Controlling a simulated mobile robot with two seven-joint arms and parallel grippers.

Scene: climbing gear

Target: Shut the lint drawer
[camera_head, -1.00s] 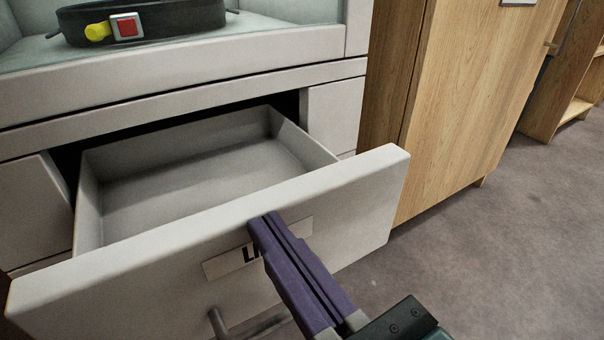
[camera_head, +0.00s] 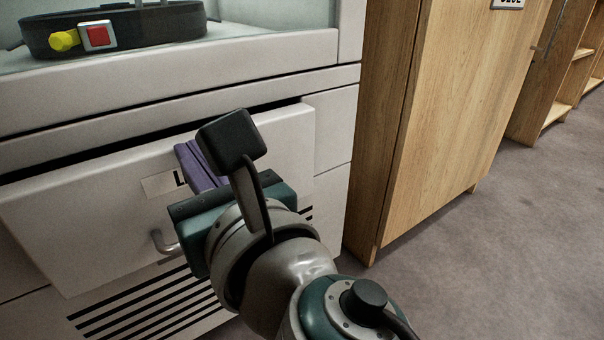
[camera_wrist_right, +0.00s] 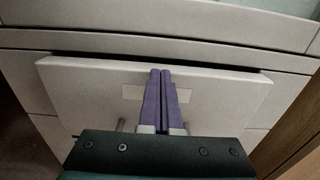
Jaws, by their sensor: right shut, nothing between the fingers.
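The lint drawer (camera_head: 90,205) is a pale grey front with a label and a metal bar handle (camera_head: 162,243). It stands slightly out from the cabinet, with a narrow dark gap along its top edge. My right gripper (camera_head: 186,152) has its purple fingers together and empty, with the tips at the drawer front by the label. In the right wrist view the shut fingers (camera_wrist_right: 160,76) reach the drawer front (camera_wrist_right: 215,92) over the label; whether they touch it is hard to tell. The label is partly hidden by the fingers. My left gripper is not in view.
Above the drawer, a black belt (camera_head: 150,30) with a red and yellow buckle lies in the cabinet's recess (camera_head: 240,28). A slatted vent (camera_head: 140,310) is below. A wooden cabinet (camera_head: 440,110) stands close on the right, with open grey floor (camera_head: 480,260) before it.

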